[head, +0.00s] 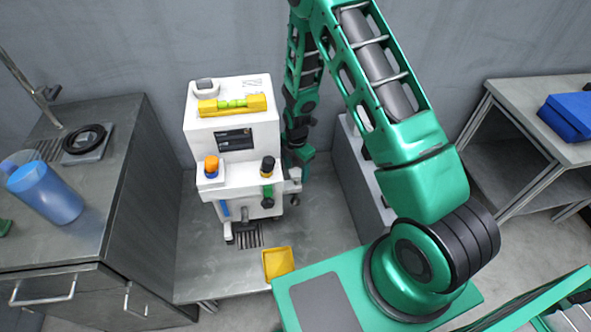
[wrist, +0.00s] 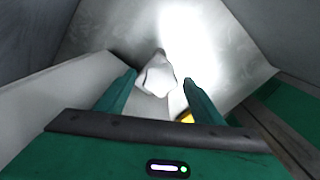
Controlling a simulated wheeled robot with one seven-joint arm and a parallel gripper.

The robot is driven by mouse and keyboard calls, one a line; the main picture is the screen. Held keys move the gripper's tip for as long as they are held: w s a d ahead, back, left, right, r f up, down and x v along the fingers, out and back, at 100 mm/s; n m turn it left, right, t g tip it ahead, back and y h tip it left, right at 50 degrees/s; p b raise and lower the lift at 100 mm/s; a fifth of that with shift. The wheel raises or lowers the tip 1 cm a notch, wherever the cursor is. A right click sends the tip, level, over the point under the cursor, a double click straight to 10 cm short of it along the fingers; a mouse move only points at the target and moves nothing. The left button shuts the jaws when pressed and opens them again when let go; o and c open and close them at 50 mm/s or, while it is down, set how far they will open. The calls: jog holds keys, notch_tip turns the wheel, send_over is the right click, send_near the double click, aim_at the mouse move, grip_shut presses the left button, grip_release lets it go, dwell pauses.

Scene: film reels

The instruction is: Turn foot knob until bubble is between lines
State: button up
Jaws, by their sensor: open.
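The white machine (head: 232,135) stands on a low grey bench. A yellow spirit level (head: 232,106) with a green vial (head: 237,102) lies on its top; the bubble and lines are too small to read. A white lobed knob, apparently the foot knob, shows in the wrist view (wrist: 157,78) ahead of my gripper (wrist: 159,84). The gripper is open, with one green finger to each side of the knob; contact cannot be told. In the head view my gripper (head: 298,158) points down at the machine's right side, its fingertips hard to make out.
A yellow tray (head: 278,262) sits at the bench's front edge. A grey block (head: 358,180) stands right of my gripper, leaving a narrow gap beside the machine. A left cabinet (head: 125,170) carries a blue jug (head: 45,190). A right table (head: 540,115) holds a blue object (head: 568,117).

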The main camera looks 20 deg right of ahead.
jog(key=c, duration=1.1)
jog(key=shift+o, duration=0.2)
jog(key=shift+m, duration=0.3)
jog(key=m, duration=1.1)
jog(key=shift+w, duration=0.1)
